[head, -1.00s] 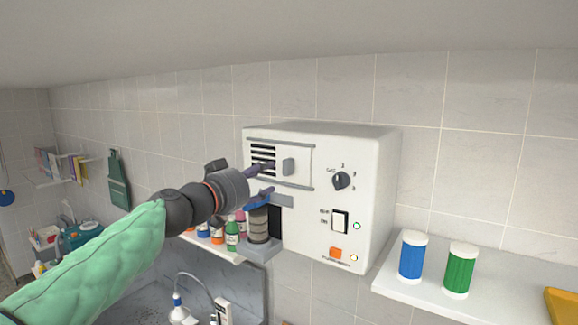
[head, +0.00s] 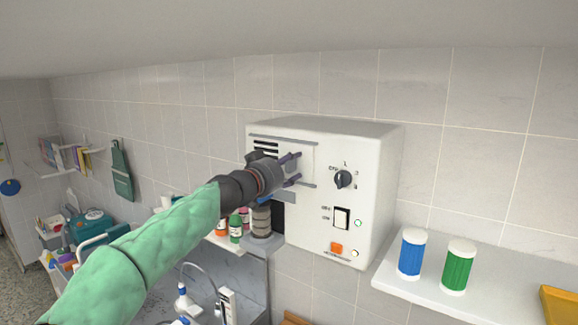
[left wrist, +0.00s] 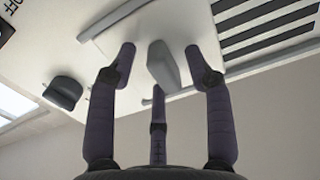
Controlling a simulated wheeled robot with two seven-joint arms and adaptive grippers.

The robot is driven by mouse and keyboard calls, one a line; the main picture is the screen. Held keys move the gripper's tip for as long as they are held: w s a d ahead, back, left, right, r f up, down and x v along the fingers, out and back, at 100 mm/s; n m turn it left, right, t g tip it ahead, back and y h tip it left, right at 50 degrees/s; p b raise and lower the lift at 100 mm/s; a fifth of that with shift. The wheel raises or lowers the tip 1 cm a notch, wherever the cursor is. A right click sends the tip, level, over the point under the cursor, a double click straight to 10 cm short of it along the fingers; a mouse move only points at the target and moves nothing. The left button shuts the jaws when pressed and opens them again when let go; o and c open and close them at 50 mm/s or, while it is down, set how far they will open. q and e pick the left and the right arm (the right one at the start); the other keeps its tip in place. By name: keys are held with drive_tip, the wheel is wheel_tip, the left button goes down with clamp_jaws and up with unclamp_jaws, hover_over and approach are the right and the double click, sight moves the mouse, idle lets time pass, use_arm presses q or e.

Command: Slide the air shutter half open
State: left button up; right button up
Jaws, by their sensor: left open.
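The air shutter (head: 304,152) is a pale plate in grey rails on the upper left of the white wall box. Black vent slots (head: 265,146) show to its left, and also at the right of the left wrist view (left wrist: 268,30). My left gripper (head: 297,168) is in front of the shutter, open. In the left wrist view, the shutter's grey handle (left wrist: 163,68) stands between the spread fingertips (left wrist: 161,58), with gaps visible on both sides. In the head view the fingers and wrist hide most of the handle. My right gripper is not in view.
The box (head: 374,170) also carries a dark dial (head: 343,179), a rocker switch (head: 342,218) and an orange button (head: 336,247). A shelf at right holds a blue canister (head: 411,254) and a green canister (head: 459,267). A grey cylinder (head: 261,220) stands below the gripper.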

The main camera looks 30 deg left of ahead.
use_arm(q)
clamp_jaws()
drive_tip(key=a+b, duration=0.1)
drive_tip(key=a, duration=0.4)
drive_tip(key=shift+w, duration=0.2)
unclamp_jaws()
drive_tip(key=s, duration=1.2)
drive_tip(key=shift+a, duration=0.45)
